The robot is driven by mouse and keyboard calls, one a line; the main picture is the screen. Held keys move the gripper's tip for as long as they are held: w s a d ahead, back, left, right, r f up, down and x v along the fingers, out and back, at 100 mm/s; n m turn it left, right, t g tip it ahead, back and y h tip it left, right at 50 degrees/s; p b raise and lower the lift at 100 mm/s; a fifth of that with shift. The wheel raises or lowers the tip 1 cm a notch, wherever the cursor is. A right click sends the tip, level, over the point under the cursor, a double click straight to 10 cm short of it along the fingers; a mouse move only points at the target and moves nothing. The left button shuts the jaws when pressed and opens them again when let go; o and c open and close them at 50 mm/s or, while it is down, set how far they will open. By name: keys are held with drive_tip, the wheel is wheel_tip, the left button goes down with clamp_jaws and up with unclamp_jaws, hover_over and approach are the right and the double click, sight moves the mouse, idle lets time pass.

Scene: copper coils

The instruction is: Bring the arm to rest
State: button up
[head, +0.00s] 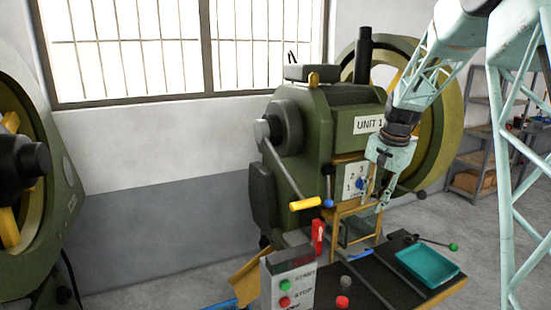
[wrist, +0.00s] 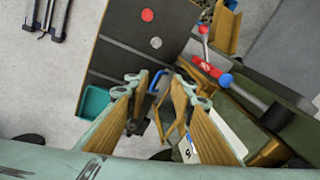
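My gripper (head: 375,200) hangs fingers-down at the end of my pale green arm (head: 425,75), in front of the green machine marked UNIT 1 (head: 325,115). In the wrist view, my gripper (wrist: 163,84) has its two fingers clearly apart, with nothing held between them. Beyond the gap show a blue handle (wrist: 155,82) and part of a yellow frame (wrist: 172,130). In the head view the fingers are close to the machine's numbered plate (head: 355,177) and above the yellow frame (head: 345,213); I cannot tell whether they touch anything.
A dark bench (head: 385,285) bears a teal tray (head: 428,264) and a green-knobbed lever (head: 437,243). A START/STOP box (head: 287,283) stands at the front. Another green machine (head: 40,180) stands left; shelves (head: 480,150) stand right.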

drive_tip(key=s+a+r+n, duration=0.25)
drive_tip(key=s+r, duration=0.25)
drive_tip(key=s, duration=0.5)
drive_tip(key=s+a+r+n, duration=0.1)
drive_tip(key=s+a+r, duration=0.4)
drive_tip(key=s, duration=0.4)
drive_tip(key=s+a+r+n, duration=0.2)
drive_tip(key=s+r, duration=0.4)
drive_tip(key=s, duration=0.4)
drive_tip(key=s+a+f+n, duration=0.1)
drive_tip(key=s+n, duration=0.1)
drive_tip(key=s, duration=1.1)
drive_tip(key=s+a+f+n+t, duration=0.1)
drive_tip(key=s+n, duration=0.1)
drive_tip(key=s, duration=1.2)
drive_tip(key=shift+s+a+t+h, duration=0.25)
drive_tip(key=shift+s+t+h, duration=0.05)
